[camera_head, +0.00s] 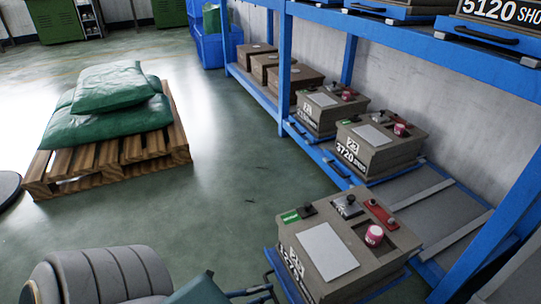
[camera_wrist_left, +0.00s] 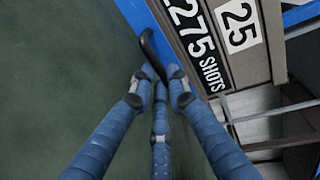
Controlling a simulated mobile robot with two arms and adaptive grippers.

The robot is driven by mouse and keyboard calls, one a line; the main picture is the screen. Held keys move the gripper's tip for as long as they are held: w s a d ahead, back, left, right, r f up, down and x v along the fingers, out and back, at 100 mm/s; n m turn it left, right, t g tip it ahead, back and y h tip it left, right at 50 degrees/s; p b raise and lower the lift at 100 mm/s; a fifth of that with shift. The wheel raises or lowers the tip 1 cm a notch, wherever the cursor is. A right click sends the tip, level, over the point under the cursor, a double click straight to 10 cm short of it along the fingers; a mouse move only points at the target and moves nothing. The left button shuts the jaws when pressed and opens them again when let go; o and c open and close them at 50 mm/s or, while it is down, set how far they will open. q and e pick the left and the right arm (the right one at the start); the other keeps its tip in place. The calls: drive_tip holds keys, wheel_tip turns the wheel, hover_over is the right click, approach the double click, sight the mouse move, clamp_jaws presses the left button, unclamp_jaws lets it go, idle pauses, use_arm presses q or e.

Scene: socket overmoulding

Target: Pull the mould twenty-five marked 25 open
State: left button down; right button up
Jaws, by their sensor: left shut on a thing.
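Mould twenty-five is the grey-brown box (camera_head: 345,265) nearest me in the head view, on a blue tray. It stands out past the front line of the rack, over the aisle. Its top carries a pale plate, a green label and a pink-red knob. In the left wrist view its front shows a white 25 plate (camera_wrist_left: 238,27) and a "2275 SHOTS" sign. My left gripper (camera_head: 268,291) is at the tray's front. In the left wrist view its blue fingers (camera_wrist_left: 157,82) are shut on the black handle (camera_wrist_left: 152,52). My right gripper is out of view.
The blue rack (camera_head: 283,65) holds more moulds, including one marked 3720 (camera_head: 380,145). Bare rails (camera_head: 455,238) show on the shelf behind the near mould. A wooden pallet (camera_head: 105,160) with green sacks (camera_head: 108,88) stands at left. The floor between is clear.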

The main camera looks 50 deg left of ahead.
use_arm(q)
drive_tip(key=shift+s+d, duration=0.1)
drive_tip(key=shift+s, duration=0.05)
drive_tip(key=c, duration=1.7)
unclamp_jaws()
drive_tip(key=shift+o, duration=0.2)
drive_tip(key=v, duration=1.2)
